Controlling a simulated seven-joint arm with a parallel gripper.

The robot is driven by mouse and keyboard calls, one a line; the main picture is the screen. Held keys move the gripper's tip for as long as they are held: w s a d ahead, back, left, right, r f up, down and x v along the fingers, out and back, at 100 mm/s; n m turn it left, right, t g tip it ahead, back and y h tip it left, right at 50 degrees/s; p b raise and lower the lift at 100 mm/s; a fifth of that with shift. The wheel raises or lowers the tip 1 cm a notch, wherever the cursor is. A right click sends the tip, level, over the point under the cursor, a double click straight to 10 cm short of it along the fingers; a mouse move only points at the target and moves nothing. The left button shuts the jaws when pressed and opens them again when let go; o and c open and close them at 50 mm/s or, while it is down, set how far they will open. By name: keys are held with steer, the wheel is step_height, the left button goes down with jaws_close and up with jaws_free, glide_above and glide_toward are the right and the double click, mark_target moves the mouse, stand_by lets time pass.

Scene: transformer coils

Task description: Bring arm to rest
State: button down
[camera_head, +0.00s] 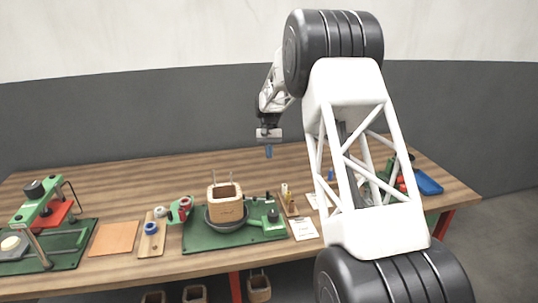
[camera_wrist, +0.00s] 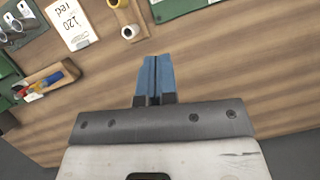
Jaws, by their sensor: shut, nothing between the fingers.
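My gripper (camera_head: 269,152) hangs above the back middle of the wooden table in the head view, with its blue fingertips pointing down. It is empty and apart from every object. In the wrist view my gripper (camera_wrist: 155,76) shows its two blue fingers pressed together, with only bare table behind them. My white arm links stand in front of the right part of the table in the head view and hide some of what lies there.
A wooden coil block (camera_head: 226,204) sits on a green base (camera_head: 187,241). A green press (camera_head: 45,215) with a red part stands far left. An orange mat (camera_head: 114,238), a white card (camera_head: 303,229) and a blue tray (camera_head: 428,183) lie about. The table's back is clear.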

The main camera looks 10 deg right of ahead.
steer(key=s+a+r+t, duration=0.1)
steer(key=s+r+t, duration=0.1)
steer(key=s+r, duration=0.9)
steer(key=s+a+r+t, duration=0.1)
steer(key=s+r, duration=0.5)
steer(key=s, duration=1)
steer(key=s+a+f+n+t, duration=0.1)
steer(key=s+f+t, duration=0.1)
steer(key=s, duration=1.4)
steer(key=s+f+t+h, duration=0.1)
steer(key=s+f+t, duration=0.1)
steer(key=s, duration=1.5)
steer(key=shift+s+a+f+n, duration=0.15)
steer(key=shift+a+f+n, duration=0.1)
steer(key=shift+a+n, duration=0.15)
